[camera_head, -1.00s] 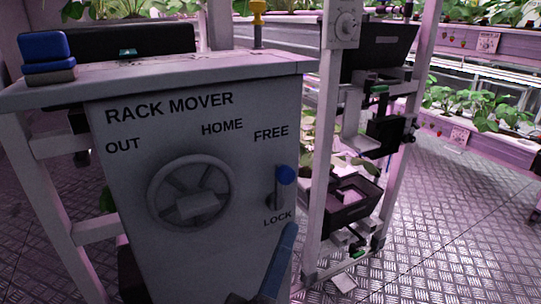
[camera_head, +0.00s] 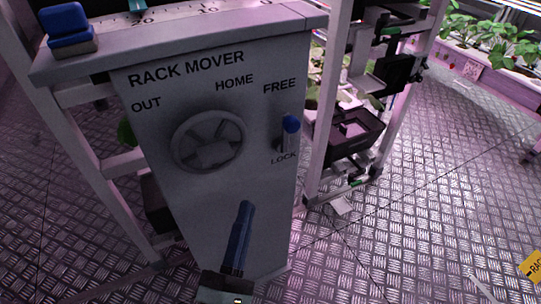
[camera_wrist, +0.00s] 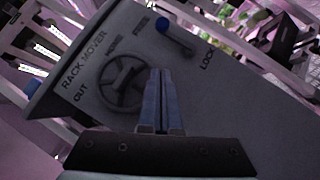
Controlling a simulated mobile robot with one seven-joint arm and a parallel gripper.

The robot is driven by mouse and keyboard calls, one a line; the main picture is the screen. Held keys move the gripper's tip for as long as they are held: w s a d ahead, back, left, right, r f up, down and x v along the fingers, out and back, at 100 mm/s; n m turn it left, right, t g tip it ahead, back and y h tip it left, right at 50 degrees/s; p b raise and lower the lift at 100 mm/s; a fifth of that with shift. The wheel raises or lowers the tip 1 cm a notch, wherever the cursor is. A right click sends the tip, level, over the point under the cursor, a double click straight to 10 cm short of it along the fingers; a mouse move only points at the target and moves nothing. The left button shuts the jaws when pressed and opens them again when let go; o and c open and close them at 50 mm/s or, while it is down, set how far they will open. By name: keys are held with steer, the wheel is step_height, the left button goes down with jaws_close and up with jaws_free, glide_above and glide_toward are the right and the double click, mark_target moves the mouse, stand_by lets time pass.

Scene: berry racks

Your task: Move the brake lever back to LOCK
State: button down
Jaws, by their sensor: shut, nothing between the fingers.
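The brake lever, with a blue knob (camera_head: 291,123) on a short grey arm, is at the right of the RACK MOVER panel (camera_head: 270,205). In the wrist view the blue knob (camera_wrist: 162,25) is at the top, toward FREE, and the arm slants down right. My gripper (camera_head: 245,207) is shut and empty, its blue fingers pointing up in front of the lower panel, below and left of the lever. In the wrist view my gripper (camera_wrist: 160,72) is apart from the lever.
A handwheel (camera_head: 209,141) is left of the lever, under the OUT and HOME labels. A blue block (camera_head: 64,21) sits on the panel's top left. A rack post (camera_head: 327,110) and black trays (camera_head: 353,130) stand close right.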

steer(key=p, duration=0.2)
glide_toward(283, 127)
steer(key=w+a, duration=0.2)
steer(key=w, duration=0.2)
steer(key=shift+w+d+r+p, duration=0.25)
steer(key=shift+w+d+r, duration=0.15)
steer(key=shift+d, duration=0.25)
steer(key=shift+w+d+r+p, duration=0.25)
steer(key=shift+w+d, duration=0.3)
steer(key=shift+d, duration=0.1)
steer(key=shift+r, duration=0.1)
steer(key=shift+d+r+m+p, duration=0.1)
steer(key=shift+r+m+p, duration=0.15)
steer(key=shift+p, duration=0.55)
steer(key=shift+w+f, duration=0.1)
